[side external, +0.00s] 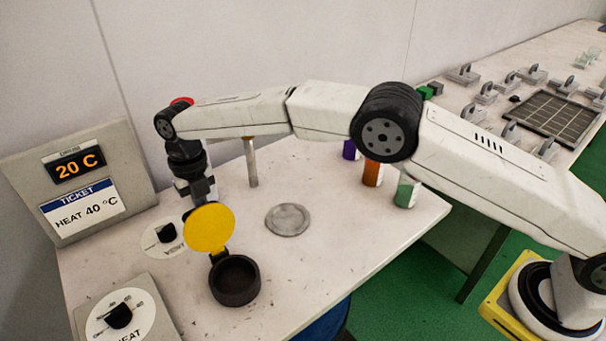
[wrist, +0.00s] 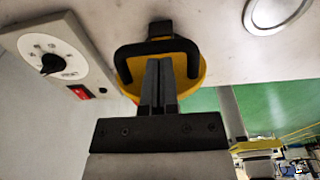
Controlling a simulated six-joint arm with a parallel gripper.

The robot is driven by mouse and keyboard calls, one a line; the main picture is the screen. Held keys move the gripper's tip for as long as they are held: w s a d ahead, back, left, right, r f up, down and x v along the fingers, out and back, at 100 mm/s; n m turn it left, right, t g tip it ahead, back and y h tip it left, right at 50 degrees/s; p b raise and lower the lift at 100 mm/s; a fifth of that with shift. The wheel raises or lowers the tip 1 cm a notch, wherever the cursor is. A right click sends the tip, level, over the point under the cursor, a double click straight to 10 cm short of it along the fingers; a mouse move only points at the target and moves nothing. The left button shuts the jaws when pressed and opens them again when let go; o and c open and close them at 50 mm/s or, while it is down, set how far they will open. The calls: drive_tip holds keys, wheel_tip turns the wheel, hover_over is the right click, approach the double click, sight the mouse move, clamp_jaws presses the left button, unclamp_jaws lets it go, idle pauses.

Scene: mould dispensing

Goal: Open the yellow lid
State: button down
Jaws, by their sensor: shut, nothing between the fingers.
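The yellow lid (side external: 209,228) stands raised, roughly upright, on the hinge of the round dark pot (side external: 236,281) in the side view. The pot's mouth is uncovered and its inside looks dark. In the wrist view the yellow lid (wrist: 205,84) shows behind its black U-shaped handle (wrist: 130,52). My gripper (wrist: 158,64) is shut and empty, its fingertips in front of the lid, between the handle's two legs. Whether they touch the lid or handle I cannot tell. In the side view my gripper (side external: 194,202) is behind the lid, which partly hides its fingertips.
A dial panel (side external: 122,315) stands left of the pot, and a second dial (side external: 166,237) lies behind it. A display reads 20 C (side external: 75,165), above a ticket saying HEAT 40 °C (side external: 82,204). A flat grey disc (side external: 287,219) lies right of the lid. The table's right front is clear.

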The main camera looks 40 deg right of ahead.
drive_tip(key=shift+r, duration=0.1)
idle(0.3)
wheel_tip(320, 180, up, 8)
drive_tip(key=shift+w+f, duration=0.2)
drive_tip(key=shift+w, duration=0.15)
drive_tip(key=shift+d, duration=0.1)
drive_tip(key=shift+w+d+m, duration=0.15)
drive_tip(key=shift+d+m, duration=0.3)
drive_tip(key=shift+m, duration=0.05)
drive_tip(key=s+d+m+t, duration=0.1)
drive_tip(key=s+d+m, duration=0.2)
drive_tip(key=d+m, duration=0.6)
drive_tip(key=s+d+m+t, duration=0.1)
drive_tip(key=s+d+m, duration=0.2)
drive_tip(key=d+m, duration=0.6)
drive_tip(key=s+d+f+m, duration=0.2)
drive_tip(key=s+d+m, duration=0.4)
drive_tip(key=s+m, duration=0.2)
drive_tip(key=s+d+f+m+t, duration=0.1)
drive_tip(key=s+d+f+m, duration=0.2)
drive_tip(key=s, duration=0.9)
drive_tip(key=d+m, duration=0.3)
drive_tip(key=m, duration=0.2)
drive_tip(key=shift+s+d+f+m+t, duration=0.25)
drive_tip(key=shift+s+f+m+t, duration=0.05)
drive_tip(key=shift+s+m, duration=0.1)
